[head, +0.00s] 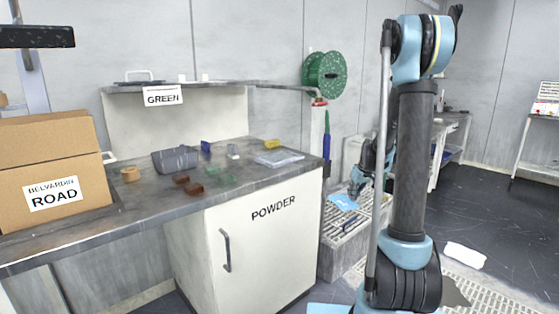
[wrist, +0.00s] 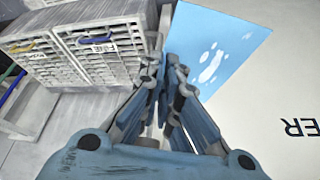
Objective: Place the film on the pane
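My gripper (head: 354,190) hangs to the right of the workbench, beyond the POWDER cabinet's right side. Its fingers (wrist: 167,62) are close together in the wrist view. A light blue film (head: 343,202) with white blotches is at the fingertips, and it also shows in the wrist view (wrist: 222,42). The gripper appears shut on one edge of it; the fingers hide the exact contact. A flat, clear, pale pane (head: 279,158) lies on the bench top near its right front edge, apart from the gripper.
The bench (head: 150,205) holds a grey bin (head: 175,160), several small coloured blocks and a cardboard box (head: 52,170). The POWDER cabinet (head: 255,250) stands below. A grated grey unit (head: 345,235) is under my gripper. A green reel (head: 325,75) is at the back.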

